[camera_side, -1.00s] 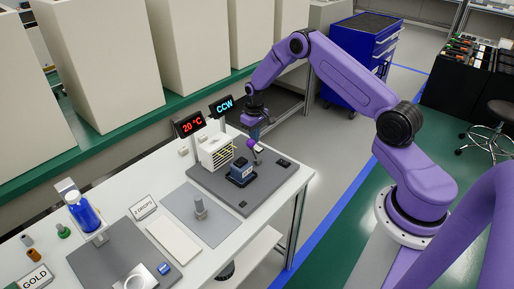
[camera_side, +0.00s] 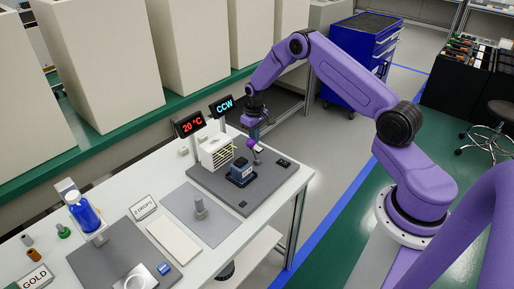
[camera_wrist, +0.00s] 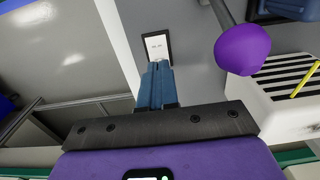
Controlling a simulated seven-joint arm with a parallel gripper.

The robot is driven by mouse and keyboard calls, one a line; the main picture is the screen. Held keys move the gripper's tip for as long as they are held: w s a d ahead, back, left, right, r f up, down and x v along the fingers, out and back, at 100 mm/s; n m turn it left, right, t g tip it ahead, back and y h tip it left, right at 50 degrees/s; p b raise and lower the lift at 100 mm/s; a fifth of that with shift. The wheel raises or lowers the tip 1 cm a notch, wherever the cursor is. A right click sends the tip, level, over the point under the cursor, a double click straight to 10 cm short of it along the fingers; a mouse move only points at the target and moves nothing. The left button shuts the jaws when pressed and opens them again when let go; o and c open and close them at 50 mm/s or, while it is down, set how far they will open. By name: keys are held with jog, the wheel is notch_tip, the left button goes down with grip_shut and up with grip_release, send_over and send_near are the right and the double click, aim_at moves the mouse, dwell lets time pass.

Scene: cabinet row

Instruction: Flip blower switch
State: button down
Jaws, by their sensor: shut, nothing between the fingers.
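My gripper (camera_side: 256,138) is at the back right of the white bench, above the grey mat; its fingers are small in the side view. In the wrist view its blue fingers (camera_wrist: 157,68) are shut together with nothing between them. Their tips point at a small white plate with a dark frame (camera_wrist: 157,46), which may be a switch panel; I cannot tell its position or read its marks. A slotted white box (camera_side: 216,152), possibly the blower, stands left of my gripper; it also shows in the wrist view (camera_wrist: 280,105).
A lever with a purple ball (camera_side: 251,143) stands close beside my fingers, also large in the wrist view (camera_wrist: 242,49). A dark blue block (camera_side: 242,172) and a black pad (camera_side: 284,162) sit nearby. Displays read "20 °C" (camera_side: 188,125) and "CCW" (camera_side: 224,105).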

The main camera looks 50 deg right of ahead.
jog(key=shift+f, duration=0.85)
dwell(0.5)
jog(key=shift+r, duration=3.55)
